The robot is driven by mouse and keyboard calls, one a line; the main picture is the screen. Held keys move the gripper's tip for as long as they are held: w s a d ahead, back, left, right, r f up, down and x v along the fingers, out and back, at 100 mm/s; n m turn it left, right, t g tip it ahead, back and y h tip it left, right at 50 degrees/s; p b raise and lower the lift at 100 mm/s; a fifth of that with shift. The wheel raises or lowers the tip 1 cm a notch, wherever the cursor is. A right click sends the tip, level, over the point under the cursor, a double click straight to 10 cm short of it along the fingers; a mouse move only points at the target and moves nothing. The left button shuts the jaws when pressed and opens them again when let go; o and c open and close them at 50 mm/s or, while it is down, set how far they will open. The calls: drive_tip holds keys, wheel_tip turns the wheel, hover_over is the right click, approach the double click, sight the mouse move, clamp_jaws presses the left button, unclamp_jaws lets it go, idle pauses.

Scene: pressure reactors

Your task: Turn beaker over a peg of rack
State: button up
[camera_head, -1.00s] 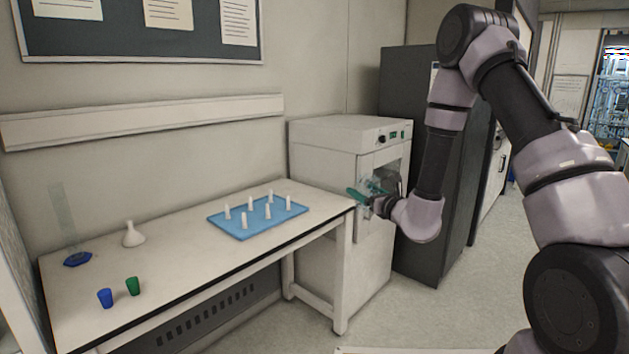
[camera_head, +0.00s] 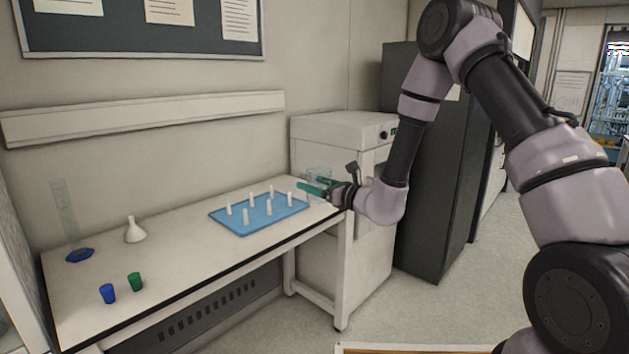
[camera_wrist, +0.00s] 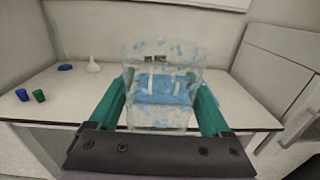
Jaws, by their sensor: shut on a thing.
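The beaker (camera_wrist: 162,55) is clear glass with markings and stands out between the green fingers of my gripper (camera_wrist: 160,98) in the wrist view. My gripper is shut on it. In the head view my gripper (camera_head: 322,185) is over the right end of the table, right of the rack, and the beaker (camera_head: 319,173) shows only faintly there. The rack is a blue tray (camera_head: 240,230) with several upright white pegs (camera_head: 269,207). It lies on the table and also shows through the beaker in the wrist view. All visible pegs are bare.
A white table (camera_head: 175,260) carries a blue cup (camera_head: 108,293), a green cup (camera_head: 135,282), a white funnel (camera_head: 134,231) and a clear cylinder with a blue base (camera_head: 80,255) at its left. A white cabinet (camera_head: 335,135) stands behind its right end.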

drive_tip(key=m, duration=0.3)
drive_tip(key=shift+d+m, duration=0.1)
drive_tip(key=shift+m, duration=0.3)
drive_tip(key=m, duration=0.3)
drive_tip(key=shift+m, duration=0.9)
drive_tip(key=m, duration=0.5)
drive_tip(key=shift+m, duration=0.3)
drive_tip(key=m, duration=0.2)
drive_tip(key=shift+m, duration=0.4)
drive_tip(key=m, duration=0.3)
drive_tip(key=shift+m, duration=0.4)
